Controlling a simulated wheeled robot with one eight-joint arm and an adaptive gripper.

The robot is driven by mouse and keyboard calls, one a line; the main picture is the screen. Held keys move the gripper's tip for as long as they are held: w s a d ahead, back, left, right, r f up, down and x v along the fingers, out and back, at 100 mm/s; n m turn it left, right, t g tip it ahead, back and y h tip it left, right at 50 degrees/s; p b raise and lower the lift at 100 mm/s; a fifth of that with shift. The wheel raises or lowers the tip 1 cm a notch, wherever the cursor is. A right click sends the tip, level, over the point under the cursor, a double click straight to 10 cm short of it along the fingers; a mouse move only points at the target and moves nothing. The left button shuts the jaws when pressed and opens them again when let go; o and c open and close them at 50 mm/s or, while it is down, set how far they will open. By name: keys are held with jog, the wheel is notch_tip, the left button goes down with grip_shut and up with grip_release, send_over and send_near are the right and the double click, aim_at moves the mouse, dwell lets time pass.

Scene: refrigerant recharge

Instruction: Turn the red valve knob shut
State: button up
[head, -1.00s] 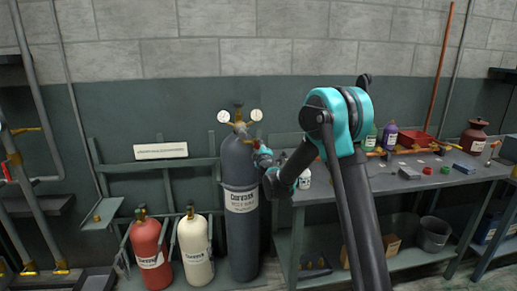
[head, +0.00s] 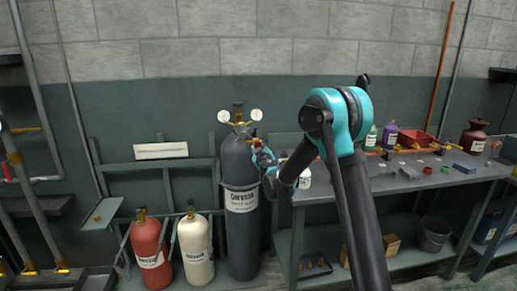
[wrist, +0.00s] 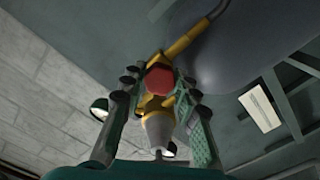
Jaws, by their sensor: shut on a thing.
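The red valve knob (wrist: 159,79) shows in the wrist view as a red, many-sided cap on a brass fitting. In the head view the knob (head: 257,144) is a small red spot at the upper right of the tall dark grey cylinder (head: 241,222). My gripper (wrist: 160,84) has one finger on each side of the knob and is shut on it. In the head view my gripper (head: 262,157) reaches the valve from the right and partly hides it. The knob's exact turn cannot be told.
Two round gauges (head: 224,115) sit on the brass fittings above the cylinder. A red bottle (head: 148,254) and a cream bottle (head: 195,250) stand at its left. A workbench (head: 420,180) with bottles and small parts is at the right, beneath my arm.

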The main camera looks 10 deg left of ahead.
dwell(0.4)
jog(key=o, duration=1.2)
jog(key=shift+c, duration=0.2)
jog(key=v, duration=1.2)
